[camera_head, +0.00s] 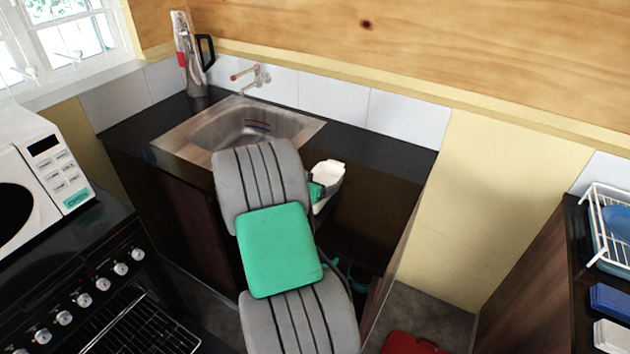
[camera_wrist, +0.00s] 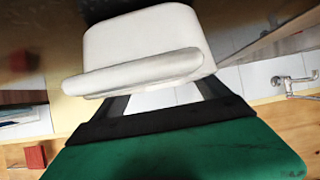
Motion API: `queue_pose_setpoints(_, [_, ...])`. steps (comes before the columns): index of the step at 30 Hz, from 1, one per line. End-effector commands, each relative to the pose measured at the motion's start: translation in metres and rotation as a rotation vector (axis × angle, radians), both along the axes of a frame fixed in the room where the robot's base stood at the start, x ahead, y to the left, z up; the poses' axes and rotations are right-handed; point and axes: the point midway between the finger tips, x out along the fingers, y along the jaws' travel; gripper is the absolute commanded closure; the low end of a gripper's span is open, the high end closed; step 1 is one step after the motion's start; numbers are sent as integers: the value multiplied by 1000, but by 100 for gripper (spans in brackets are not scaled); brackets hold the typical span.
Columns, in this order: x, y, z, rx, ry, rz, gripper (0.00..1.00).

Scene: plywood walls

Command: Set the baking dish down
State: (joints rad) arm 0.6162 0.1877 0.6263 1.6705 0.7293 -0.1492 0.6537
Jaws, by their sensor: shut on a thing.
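The white baking dish (camera_head: 328,176) shows in the head view just right of my arm, over the front part of the black counter beside the sink. In the wrist view the dish (camera_wrist: 145,45) fills the upper middle, its handle rim facing my gripper. My gripper (camera_wrist: 165,92) is shut on this rim, with one dark finger at each side. In the head view my arm hides much of the gripper and part of the dish. I cannot tell whether the dish touches the counter (camera_head: 385,158).
The steel sink (camera_head: 205,135) with its tap (camera_head: 255,75) lies left of the dish. A jug-like appliance (camera_head: 190,60) stands in the back corner. The counter right of the dish is clear. A white dish rack (camera_head: 600,225) stands on the far right counter, and a stove (camera_head: 75,285) at left.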

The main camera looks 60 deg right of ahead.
Motion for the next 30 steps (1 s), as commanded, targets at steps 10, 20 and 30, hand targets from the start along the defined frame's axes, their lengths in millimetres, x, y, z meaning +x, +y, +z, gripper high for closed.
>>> queue_pose_setpoints(10, [-9,11,5,-13,-11,-1,6])
queue_pose_setpoints(20, [-8,11,5,-14,-11,-1,0])
queue_pose_setpoints(30, [-4,63,31,-7,-7,7,0])
